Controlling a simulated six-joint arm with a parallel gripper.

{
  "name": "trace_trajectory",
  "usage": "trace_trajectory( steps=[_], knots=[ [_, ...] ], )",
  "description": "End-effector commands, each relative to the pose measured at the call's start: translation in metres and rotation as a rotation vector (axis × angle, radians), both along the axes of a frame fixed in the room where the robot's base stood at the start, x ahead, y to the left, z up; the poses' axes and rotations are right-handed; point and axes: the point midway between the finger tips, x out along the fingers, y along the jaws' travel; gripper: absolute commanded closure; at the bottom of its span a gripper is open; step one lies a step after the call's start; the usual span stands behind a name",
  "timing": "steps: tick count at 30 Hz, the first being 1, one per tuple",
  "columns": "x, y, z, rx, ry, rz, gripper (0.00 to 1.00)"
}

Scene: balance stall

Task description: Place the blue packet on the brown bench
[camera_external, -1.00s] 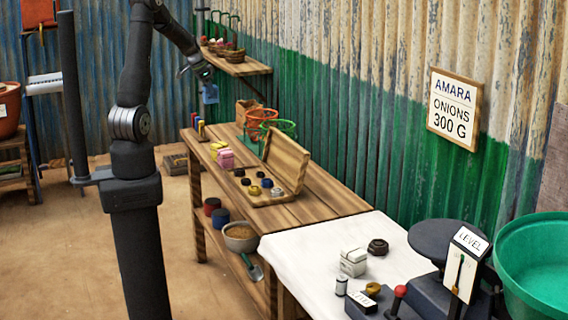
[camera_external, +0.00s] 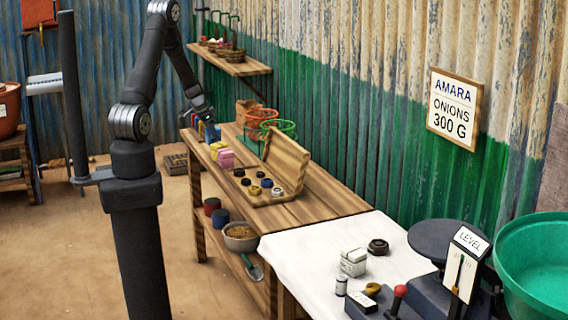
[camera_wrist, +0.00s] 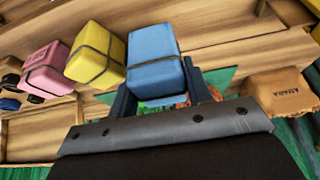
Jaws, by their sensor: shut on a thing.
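My gripper (camera_external: 207,124) is shut on the blue packet (camera_wrist: 155,58) at the far end of the brown bench (camera_external: 325,202). In the wrist view the packet sits between the dark fingers of my gripper (camera_wrist: 162,92), over the bench planks (camera_wrist: 215,35). It is beside a yellow packet (camera_wrist: 96,56) with a dark strap. I cannot tell whether the blue packet's base touches the bench. In the outside view the blue packet (camera_external: 216,134) is small and partly hidden.
A pink packet (camera_external: 226,159) stands in line with the yellow one. An open wooden box with weights (camera_external: 285,165) and red and green wire baskets (camera_external: 283,128) are nearby. A brown sack (camera_wrist: 282,94) is on the right in the wrist view. Bare planks show near the cloth-covered table.

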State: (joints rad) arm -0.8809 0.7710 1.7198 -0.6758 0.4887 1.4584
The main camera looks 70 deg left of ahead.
Motion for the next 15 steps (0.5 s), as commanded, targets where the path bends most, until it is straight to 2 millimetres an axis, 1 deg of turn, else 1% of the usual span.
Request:
trace_trajectory(
  steps=[9,15],
  knots=[
    [0.000,0.000,-0.036,-0.001,0.001,0.002,0.83],
    [0.000,0.000,-0.039,0.002,-0.001,0.001,0.83]
  ],
)
